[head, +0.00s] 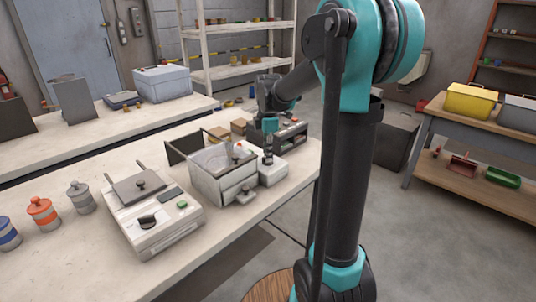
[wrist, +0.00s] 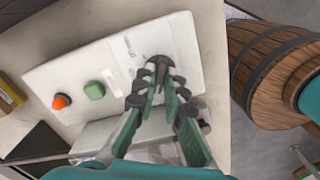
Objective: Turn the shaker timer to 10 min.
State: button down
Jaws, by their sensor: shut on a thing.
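The shaker timer is a dark knob (wrist: 157,62) on a pale control panel (wrist: 115,60) in the wrist view. My gripper (wrist: 160,82) is shut on this knob, with its green-padded fingers on either side. The fingers hide much of the knob, and I cannot tell which mark it points at. A printed label (wrist: 128,50) lies just left of the knob, too small to read. In the head view my gripper (head: 268,152) reaches down onto the white box (head: 272,174) at the right of the shaker (head: 218,175); the knob is hidden there.
An orange button (wrist: 61,101) and a green button (wrist: 94,91) sit on the same panel, left of the knob. A wooden barrel (wrist: 268,72) stands beyond the bench edge. A heat sealer (head: 150,215) and several lidded jars (head: 43,212) stand farther left on the bench.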

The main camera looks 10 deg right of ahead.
jog(key=shift+m, duration=0.3)
jog(key=m, duration=1.1)
jog(key=shift+m, duration=0.3)
jog(key=m, duration=1.1)
jog(key=shift+a+m, duration=0.1)
jog(key=shift+m, duration=0.2)
dwell(0.3)
jog(key=c, duration=1.6)
grip_release()
